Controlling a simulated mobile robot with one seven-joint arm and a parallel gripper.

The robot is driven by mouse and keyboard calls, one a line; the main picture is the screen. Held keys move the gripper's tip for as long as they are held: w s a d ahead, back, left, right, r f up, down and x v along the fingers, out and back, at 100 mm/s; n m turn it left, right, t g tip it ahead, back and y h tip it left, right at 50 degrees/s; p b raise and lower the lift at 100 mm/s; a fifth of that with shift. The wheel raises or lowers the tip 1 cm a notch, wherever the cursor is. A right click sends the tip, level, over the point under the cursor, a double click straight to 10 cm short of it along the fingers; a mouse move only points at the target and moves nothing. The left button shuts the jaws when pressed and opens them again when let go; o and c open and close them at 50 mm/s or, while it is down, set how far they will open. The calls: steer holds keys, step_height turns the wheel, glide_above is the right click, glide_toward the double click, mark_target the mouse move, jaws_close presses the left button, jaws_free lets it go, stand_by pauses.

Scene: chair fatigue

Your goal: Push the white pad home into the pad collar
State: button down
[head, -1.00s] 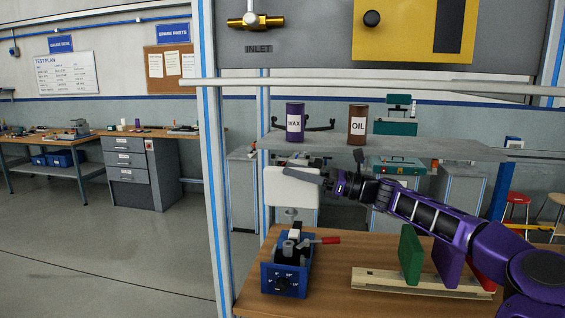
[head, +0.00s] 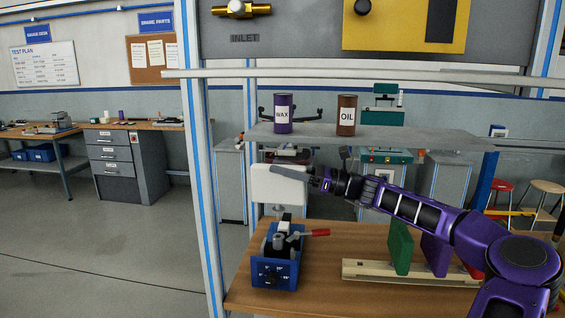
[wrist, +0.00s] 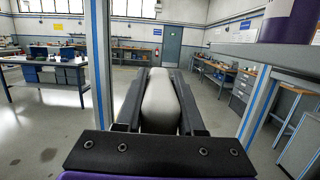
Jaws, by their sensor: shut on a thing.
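The white pad (head: 279,190) is a rounded upright block in the head view. My gripper (head: 290,174) is shut on it near its top, one dark finger lying across its near face. In the wrist view the white pad (wrist: 160,100) sits lengthwise between both fingers of my gripper (wrist: 160,84). A small round grey piece (head: 278,209) shows just under the pad. I cannot tell whether it is the pad collar or whether it touches the pad. The pad hangs over the back left of the wooden table, behind the blue fixture.
The blue fixture (head: 275,272) with a red-tipped lever (head: 315,233) stands on the table (head: 325,285). A wooden rail (head: 400,271) carries green (head: 400,247) and purple (head: 437,252) blocks. A shelf (head: 420,140) above holds WAX (head: 284,113) and OIL (head: 346,115) cans. A frame post (head: 199,160) stands left.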

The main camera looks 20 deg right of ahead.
mark_target(283, 197)
steer(key=shift+f+b, duration=0.4)
steer(key=shift+f, duration=1.45)
steer(key=shift+p, duration=1.55)
steer(key=shift+f+b, duration=0.35)
steer(key=shift+f, duration=1.75)
steer(key=shift+c, duration=2.2)
jaws_free()
step_height(283, 197, up, 10)
steer(key=shift+r+p, duration=0.1)
steer(key=shift+p, duration=0.25)
steer(key=shift+a, duration=0.1)
